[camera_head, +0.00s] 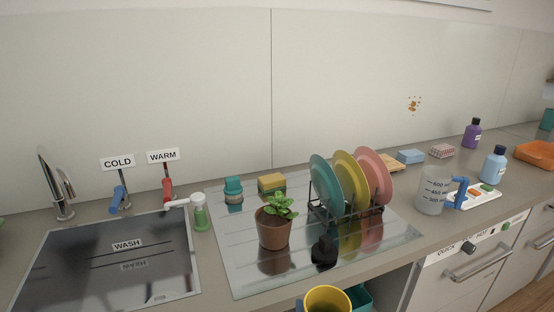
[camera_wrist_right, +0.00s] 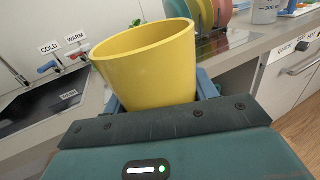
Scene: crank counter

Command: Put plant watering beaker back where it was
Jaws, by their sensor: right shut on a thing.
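A yellow beaker (camera_head: 328,299) shows at the bottom edge of the head view, open at the top. My right gripper (camera_wrist_right: 160,98) is shut on this yellow beaker, which fills the middle of the right wrist view (camera_wrist_right: 150,65), slightly tilted there. The gripper and beaker are in front of the counter's front edge. A potted plant (camera_head: 274,231) with green leaves stands on the shiny drainboard behind the beaker. My left gripper is not in view.
The drainboard (camera_head: 240,279) also carries a rack of plates (camera_head: 346,188) and a dark object (camera_head: 323,250). The sink (camera_head: 100,265) is at left, with blue and red taps. A clear measuring jug (camera_head: 432,192) stands at right.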

